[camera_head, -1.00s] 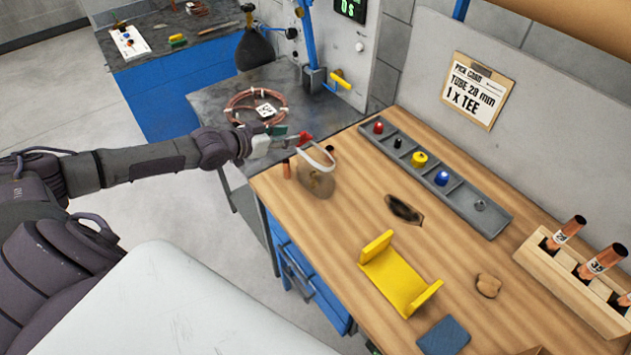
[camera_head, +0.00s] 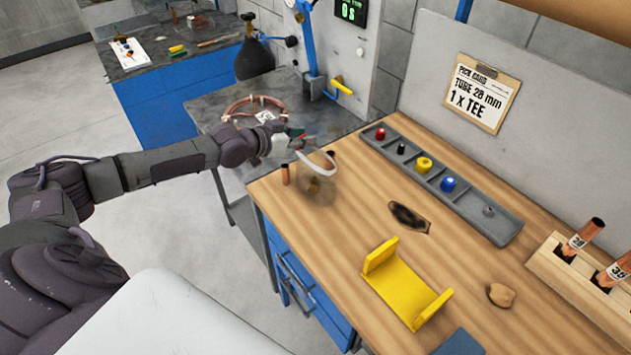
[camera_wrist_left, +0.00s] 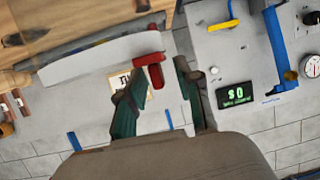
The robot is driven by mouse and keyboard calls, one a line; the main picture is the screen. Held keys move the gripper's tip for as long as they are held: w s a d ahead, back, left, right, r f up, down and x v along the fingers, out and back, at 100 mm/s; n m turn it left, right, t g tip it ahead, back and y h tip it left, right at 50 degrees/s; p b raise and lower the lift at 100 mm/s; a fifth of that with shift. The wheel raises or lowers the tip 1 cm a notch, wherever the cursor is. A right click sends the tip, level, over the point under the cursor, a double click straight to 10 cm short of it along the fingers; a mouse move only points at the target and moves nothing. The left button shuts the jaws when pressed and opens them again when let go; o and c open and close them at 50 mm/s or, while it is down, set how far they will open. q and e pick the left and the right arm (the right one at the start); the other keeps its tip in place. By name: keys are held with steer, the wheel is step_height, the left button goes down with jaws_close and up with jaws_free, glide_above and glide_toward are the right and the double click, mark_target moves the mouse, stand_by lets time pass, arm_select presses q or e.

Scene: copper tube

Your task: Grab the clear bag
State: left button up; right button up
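The clear bag (camera_head: 317,186) stands near the far left corner of the wooden bench. It is see-through and blurred, with a pale curved band at its top. My left gripper (camera_head: 299,142) is just above and behind the bag, close to the band. I cannot tell if they touch. In the left wrist view my left gripper (camera_wrist_left: 163,75) has its two green fingers apart. A red piece (camera_wrist_left: 150,68) shows at one fingertip; I cannot tell what it belongs to. My right gripper is out of view.
Short copper pieces (camera_head: 285,174) stand beside the bag. A grey tray (camera_head: 470,212) with coloured caps lies along the back. A yellow bracket (camera_head: 405,288) and a wooden tube rack (camera_head: 580,292) are on the bench. A copper coil (camera_head: 237,107) lies on the grey table behind.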

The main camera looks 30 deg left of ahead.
arm_select(q)
jaws_close()
